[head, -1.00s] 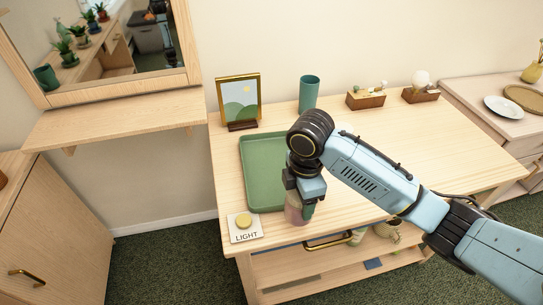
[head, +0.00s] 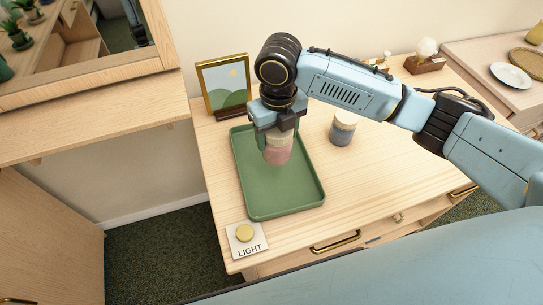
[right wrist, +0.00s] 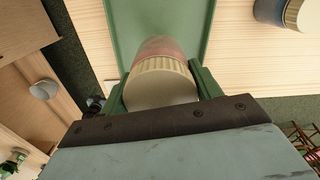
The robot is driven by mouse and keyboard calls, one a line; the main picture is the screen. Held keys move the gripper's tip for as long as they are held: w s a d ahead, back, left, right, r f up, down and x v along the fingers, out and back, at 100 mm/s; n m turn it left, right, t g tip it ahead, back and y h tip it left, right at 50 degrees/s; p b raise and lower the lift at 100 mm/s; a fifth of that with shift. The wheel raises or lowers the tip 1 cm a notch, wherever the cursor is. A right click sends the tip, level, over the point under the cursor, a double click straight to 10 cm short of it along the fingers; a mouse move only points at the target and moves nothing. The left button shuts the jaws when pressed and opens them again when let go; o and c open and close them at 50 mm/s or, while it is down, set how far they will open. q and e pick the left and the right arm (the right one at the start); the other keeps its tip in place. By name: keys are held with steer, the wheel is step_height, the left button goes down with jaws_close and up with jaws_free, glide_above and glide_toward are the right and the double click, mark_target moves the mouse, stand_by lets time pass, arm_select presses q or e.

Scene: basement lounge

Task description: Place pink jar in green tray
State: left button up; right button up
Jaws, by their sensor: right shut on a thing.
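The pink jar (head: 279,154) has a cream ribbed lid and is upright within the outline of the green tray (head: 285,201). My right gripper (head: 276,136) is shut on it from above, with its fingers at the lid. I cannot tell whether the jar's base touches the tray floor. In the right wrist view, the lid fills the space between the fingers (right wrist: 161,84), and the pink body (right wrist: 160,47) shows beyond it over the tray (right wrist: 126,32). The tray lies on the wooden table and looks otherwise empty. My left gripper is not in view.
A blue-grey jar with a pale lid (head: 343,130) stands right of the tray. A framed picture (head: 224,86) stands behind the tray. A light switch plate (head: 246,240) lies at the front left corner. The table's right front is clear.

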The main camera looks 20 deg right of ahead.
mark_target(277, 150)
step_height(277, 150, down, 6)
steer(key=shift+s+r, duration=0.15)
steer(key=shift+r, duration=0.05)
steer(key=shift+f+b, duration=0.35)
steer(key=shift+f, duration=1.6)
steer(key=shift+f, duration=0.1)
steer(key=o, duration=1.1)
steer(key=shift+c, duration=0.2)
step_height(277, 150, up, 12)
steer(key=shift+r+p, duration=0.1)
steer(key=shift+p, duration=0.45)
